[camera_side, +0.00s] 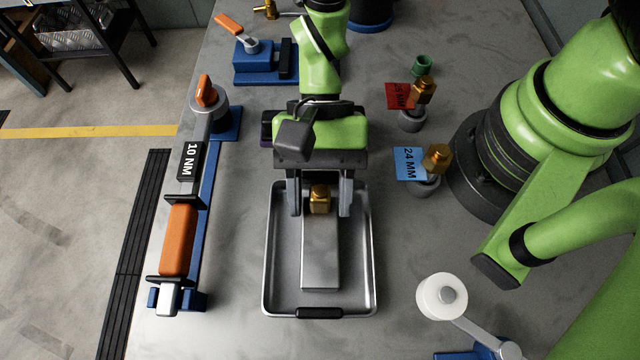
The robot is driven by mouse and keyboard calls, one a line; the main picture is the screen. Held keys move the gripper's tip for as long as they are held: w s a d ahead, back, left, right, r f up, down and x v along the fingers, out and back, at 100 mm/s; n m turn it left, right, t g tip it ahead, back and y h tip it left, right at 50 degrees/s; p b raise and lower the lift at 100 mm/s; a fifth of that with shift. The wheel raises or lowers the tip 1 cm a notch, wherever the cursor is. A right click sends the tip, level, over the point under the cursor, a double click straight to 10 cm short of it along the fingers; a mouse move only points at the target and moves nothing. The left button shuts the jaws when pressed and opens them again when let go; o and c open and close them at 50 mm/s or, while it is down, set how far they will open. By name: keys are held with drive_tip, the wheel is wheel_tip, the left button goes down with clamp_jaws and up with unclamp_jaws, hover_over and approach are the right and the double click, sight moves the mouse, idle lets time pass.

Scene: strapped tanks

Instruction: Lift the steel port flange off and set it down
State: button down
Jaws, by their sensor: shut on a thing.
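My gripper (320,203) reaches down over the far end of a shallow metal tray (371,285), its two fingers well apart on either side of a grey steel piece. This long, flat-topped piece, which I take for the steel port flange (320,258), lies lengthwise over the tray. A brass hex fitting (319,200) shows between the fingers at its far end. The fingers are shut on the steel piece, though the contact is partly hidden by my wrist. I cannot tell whether the piece rests on the tray floor or is raised above it.
An orange-handled torque wrench (178,240) marked 10 NM lies in a blue holder at left. At right are brass sockets by a red tag (398,95) and a blue 24 MM tag (409,163). A white roll (441,297) stands front right. Bare table flanks the tray.

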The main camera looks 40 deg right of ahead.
drive_tip(key=shift+c, duration=2.3)
unclamp_jaws()
drive_tip(key=v, duration=1)
drive_tip(key=w+d+r+n+t+h, duration=0.1)
drive_tip(key=d+r+t, duration=0.2)
drive_tip(key=r, duration=0.3)
drive_tip(key=d+r+n+t, duration=0.2)
drive_tip(key=d+r, duration=0.2)
drive_tip(key=r, duration=0.1)
drive_tip(key=s+d+r+n+t+h, duration=0.2)
drive_tip(key=s+d+r+t+h, duration=0.1)
drive_tip(key=s+d+r+t, duration=0.3)
drive_tip(key=d+r+t, duration=0.2)
drive_tip(key=d, duration=0.1)
drive_tip(key=shift+r+t, duration=0.3)
drive_tip(key=shift+r, duration=0.1)
